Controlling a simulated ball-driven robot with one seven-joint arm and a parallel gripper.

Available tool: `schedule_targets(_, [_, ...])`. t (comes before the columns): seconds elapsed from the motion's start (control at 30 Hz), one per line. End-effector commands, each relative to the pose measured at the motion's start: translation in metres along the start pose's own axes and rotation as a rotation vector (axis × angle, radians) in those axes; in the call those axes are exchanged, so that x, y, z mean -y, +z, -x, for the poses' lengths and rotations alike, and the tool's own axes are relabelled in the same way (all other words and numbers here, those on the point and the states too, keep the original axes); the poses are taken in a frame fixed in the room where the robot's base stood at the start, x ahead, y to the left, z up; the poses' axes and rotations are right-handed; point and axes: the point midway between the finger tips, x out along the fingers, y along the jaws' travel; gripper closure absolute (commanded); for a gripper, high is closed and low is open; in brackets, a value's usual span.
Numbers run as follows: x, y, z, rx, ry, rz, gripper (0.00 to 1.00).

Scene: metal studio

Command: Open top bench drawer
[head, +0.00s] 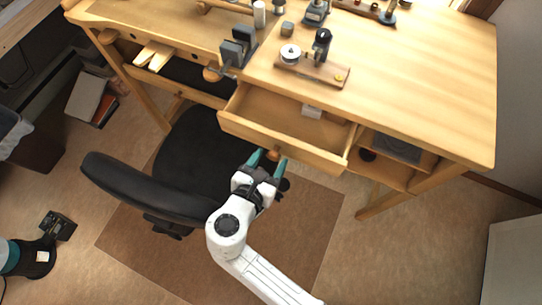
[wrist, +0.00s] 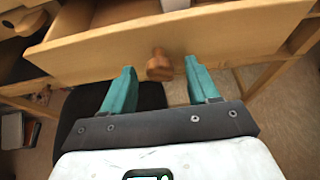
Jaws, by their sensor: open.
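The top bench drawer (head: 280,139) is a light wooden drawer under the right part of the wooden workbench (head: 420,75). It stands pulled out, and its inside shows with a small white item (head: 312,111) near the back. A round wooden knob (wrist: 159,66) is on its front panel (wrist: 240,38). My gripper (head: 265,160) has teal fingers and is open at the drawer front. In the wrist view my gripper (wrist: 162,80) has its fingertips on either side of the knob, a little short of it, with gaps on both sides.
A black chair (head: 185,160) stands left of my gripper, over a brown mat (head: 290,235). Open shelves (head: 385,165) lie right of the drawer. A vise (head: 238,48) and small tools on a wooden board (head: 318,70) are on the bench top.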

Motion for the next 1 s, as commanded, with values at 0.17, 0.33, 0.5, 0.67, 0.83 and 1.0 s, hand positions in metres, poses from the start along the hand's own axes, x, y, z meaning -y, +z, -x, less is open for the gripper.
schedule_targets(0.17, [0.0001,-0.0001,-0.0114,0.000,0.000,0.001,0.40])
schedule_targets(0.33, [0.0001,-0.0002,-0.0129,0.000,0.001,0.000,0.40])
schedule_targets(0.5, [0.0001,-0.0002,-0.0126,0.000,0.001,0.000,0.45])
schedule_targets(0.67, [0.0001,-0.0002,-0.0125,0.000,0.001,0.000,0.60])
schedule_targets(0.83, [0.0000,-0.0002,-0.0124,0.000,0.001,0.000,0.77])
schedule_targets(1.0, [0.0000,-0.0002,-0.0124,0.000,0.001,0.000,0.93])
